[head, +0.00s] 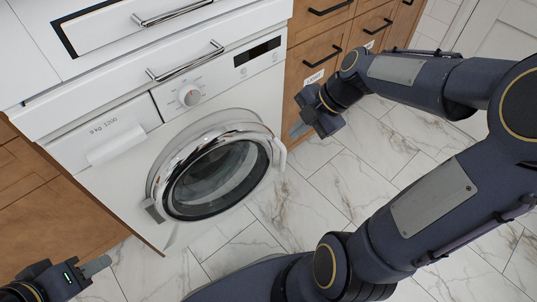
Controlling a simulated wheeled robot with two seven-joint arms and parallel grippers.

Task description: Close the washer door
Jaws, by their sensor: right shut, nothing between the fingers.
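The white washer (110,160) stands at the left of the head view. Its round door (218,178) has a chrome rim and dark glass. The door sits out from the front panel and looks slightly ajar, with a gap along its upper edge. A grey hinge-like piece is at its lower left and a pale handle-like edge at its right. My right gripper (298,130) is shut and empty, up and right of the door, apart from it. My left gripper (98,266) is at the bottom left corner, below the washer's front; its jaw gap cannot be made out.
Wooden drawers (315,55) with dark handles stand right of the washer. A white counter drawer with a chrome bar handle (185,62) is above it. A wooden cabinet (45,225) is at left. The marble-tiled floor (300,190) in front is clear apart from my arms.

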